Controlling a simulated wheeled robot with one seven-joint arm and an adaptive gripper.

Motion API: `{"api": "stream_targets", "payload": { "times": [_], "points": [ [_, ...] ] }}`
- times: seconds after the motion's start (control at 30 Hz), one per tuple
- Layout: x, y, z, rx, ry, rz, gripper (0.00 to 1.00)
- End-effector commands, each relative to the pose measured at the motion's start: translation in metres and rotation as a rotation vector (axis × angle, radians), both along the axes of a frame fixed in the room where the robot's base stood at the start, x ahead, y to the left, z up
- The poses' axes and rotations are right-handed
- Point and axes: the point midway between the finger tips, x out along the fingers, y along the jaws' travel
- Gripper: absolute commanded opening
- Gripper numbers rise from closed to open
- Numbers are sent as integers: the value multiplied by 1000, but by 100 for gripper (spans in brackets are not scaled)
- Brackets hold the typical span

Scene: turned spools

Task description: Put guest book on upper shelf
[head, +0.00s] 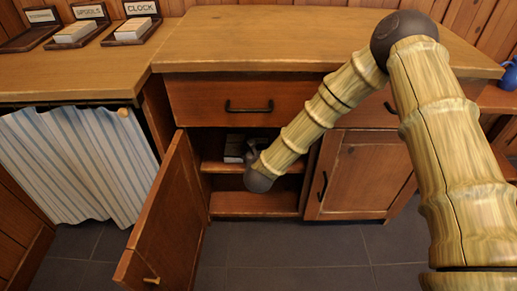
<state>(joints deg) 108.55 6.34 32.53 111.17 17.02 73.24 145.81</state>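The cabinet's left door stands open, showing an upper shelf (212,166) and the cabinet floor (255,204) below it. A small pale and dark block-like object (235,148) is on or just above the upper shelf. It may be the guest book, but it is too small and shaded to be sure. My arm reaches down into the open compartment. My gripper (253,151) is beside the object, mostly hidden behind my own wrist. I cannot tell whether its fingers are open or touch the object.
The open door (165,220) swings out at the left of the compartment. The right door (360,175) is shut, with a drawer (235,101) above. Labelled trays of cards (135,28) stand on the left counter. A striped curtain (75,160) hangs below it. The wooden top (270,35) is mostly clear.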

Motion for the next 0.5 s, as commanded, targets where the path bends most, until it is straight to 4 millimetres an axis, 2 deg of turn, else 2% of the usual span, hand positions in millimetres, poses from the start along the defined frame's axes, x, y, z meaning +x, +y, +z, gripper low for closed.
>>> {"api": "stream_targets", "payload": {
  "times": [0.47, 0.5],
  "points": [
    [0, 0, -9, 0, 0, 0, 26],
    [0, 0, -10, 0, 1, 0, 87]
  ]
}}
